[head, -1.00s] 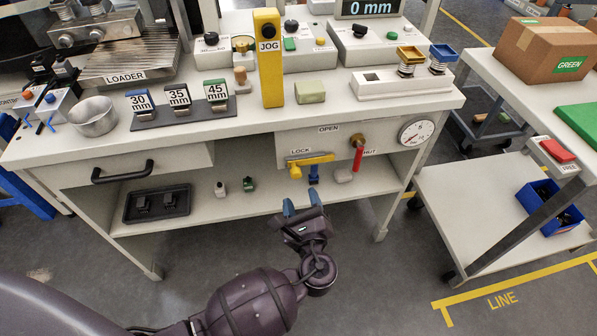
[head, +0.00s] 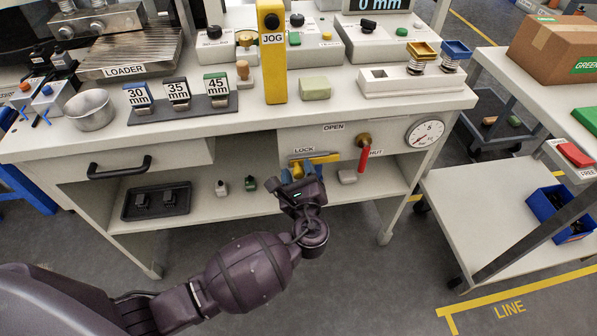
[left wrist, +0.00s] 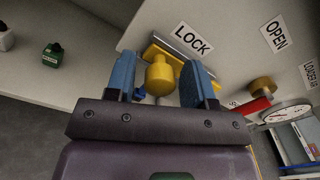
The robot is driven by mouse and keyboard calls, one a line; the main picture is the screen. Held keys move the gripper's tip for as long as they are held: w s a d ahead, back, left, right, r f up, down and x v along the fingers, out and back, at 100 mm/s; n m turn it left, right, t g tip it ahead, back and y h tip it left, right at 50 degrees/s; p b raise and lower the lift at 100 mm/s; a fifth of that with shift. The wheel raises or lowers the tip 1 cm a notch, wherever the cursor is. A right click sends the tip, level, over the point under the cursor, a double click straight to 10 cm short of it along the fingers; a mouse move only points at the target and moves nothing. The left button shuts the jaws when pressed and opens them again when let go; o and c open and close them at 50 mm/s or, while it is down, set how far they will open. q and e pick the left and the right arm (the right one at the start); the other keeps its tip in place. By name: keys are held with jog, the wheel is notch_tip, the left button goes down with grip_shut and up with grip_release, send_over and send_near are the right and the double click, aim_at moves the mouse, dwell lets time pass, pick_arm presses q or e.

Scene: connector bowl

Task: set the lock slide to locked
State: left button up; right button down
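The lock slide is a yellow bar on a metal rail below the LOCK label, on the front panel under the bench top. Its yellow knob (left wrist: 160,76) faces me in the left wrist view; in the head view the yellow bar (head: 322,158) shows above my gripper, which hides part of it. My left gripper (head: 300,174) is in front of the slide. In the left wrist view its two blue fingers (left wrist: 162,82) stand apart, one on each side of the knob, with gaps showing. My right gripper is not in view.
A red-handled valve (head: 364,154) and a pressure gauge (head: 425,133) sit right of the slide. A shelf below holds a black tray (head: 157,201) and small bottles (head: 249,184). The bench edge overhangs the slide. Open floor lies in front.

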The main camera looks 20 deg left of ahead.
aim_at(313, 161)
pick_arm(q)
grip_shut()
jog(key=shift+w+d, duration=0.55)
jog(key=shift+d, duration=0.25)
jog(key=shift+w+d, duration=0.5)
jog(key=shift+d, duration=0.3)
jog(key=shift+o, duration=1)
grip_release()
jog(key=shift+w+d, duration=0.1)
